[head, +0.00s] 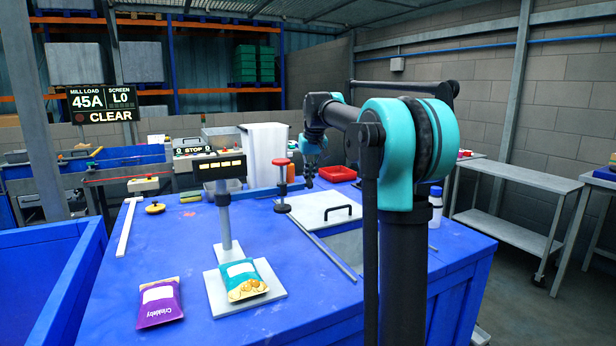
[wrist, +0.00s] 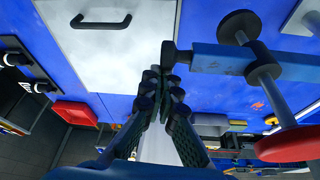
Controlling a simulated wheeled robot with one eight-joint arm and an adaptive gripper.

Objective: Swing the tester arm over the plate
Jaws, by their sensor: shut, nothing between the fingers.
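The tester arm (head: 262,192) is a blue bar over the table, carrying a vertical rod with a red disc (head: 281,162) on top and a dark round foot (head: 282,207) below. In the wrist view the bar (wrist: 225,61) runs in from the right, its dark end close to my fingertips; contact cannot be told. My gripper (head: 309,182) points down, shut and empty, at the bar's right end; it also shows in the wrist view (wrist: 158,78). A pale grey plate (head: 215,298) with a display post lies nearer the front left, holding a teal snack bag (head: 243,280). The tester foot is apart from it.
A purple bag (head: 160,303) lies left of the plate. A pale lid (head: 310,207) with a black handle lies right of the tester, a red tray (head: 337,174) behind it. A white T-shaped bar (head: 128,228) lies at the left. The table between bar and bags is mostly clear.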

